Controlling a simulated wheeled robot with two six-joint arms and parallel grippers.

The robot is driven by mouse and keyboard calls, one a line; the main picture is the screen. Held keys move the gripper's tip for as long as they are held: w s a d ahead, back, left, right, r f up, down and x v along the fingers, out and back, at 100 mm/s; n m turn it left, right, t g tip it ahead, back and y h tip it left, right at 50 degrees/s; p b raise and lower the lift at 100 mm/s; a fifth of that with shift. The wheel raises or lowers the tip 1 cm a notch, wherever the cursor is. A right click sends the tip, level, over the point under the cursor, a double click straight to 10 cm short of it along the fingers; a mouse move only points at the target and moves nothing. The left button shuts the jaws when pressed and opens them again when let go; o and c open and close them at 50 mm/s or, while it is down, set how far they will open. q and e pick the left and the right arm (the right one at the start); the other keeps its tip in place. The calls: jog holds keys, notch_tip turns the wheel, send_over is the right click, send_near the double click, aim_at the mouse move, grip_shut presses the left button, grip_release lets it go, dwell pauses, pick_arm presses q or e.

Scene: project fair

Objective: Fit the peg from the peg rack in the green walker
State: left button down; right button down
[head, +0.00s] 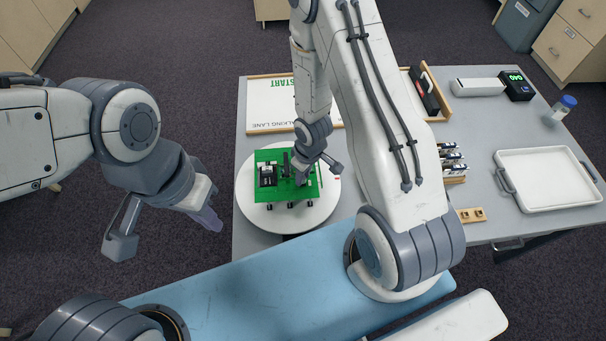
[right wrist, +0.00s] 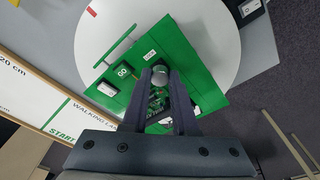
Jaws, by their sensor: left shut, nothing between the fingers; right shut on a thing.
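The green walker (head: 270,199) lies on a round white turntable (head: 252,215). It carries a black box (head: 267,175), and small dark feet show along its near edge. In the right wrist view the green walker (right wrist: 200,75) shows a "GO" label and a circuit part behind the fingers. My right gripper (head: 302,180) is over the walker. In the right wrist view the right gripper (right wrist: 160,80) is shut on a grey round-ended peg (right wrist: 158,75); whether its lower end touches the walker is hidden. My left gripper (head: 208,220) is shut and empty, left of the table.
A small wooden block (head: 471,214) with two spots, perhaps the peg rack, sits at the right. Behind it is a battery holder (head: 453,180). The walking lane board (head: 268,105) lies behind the turntable.

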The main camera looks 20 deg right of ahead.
dwell(0.4)
jog(key=c, duration=0.6)
grip_release()
jog(key=shift+r+p, duration=3.5)
jog(key=shift+r, duration=0.25)
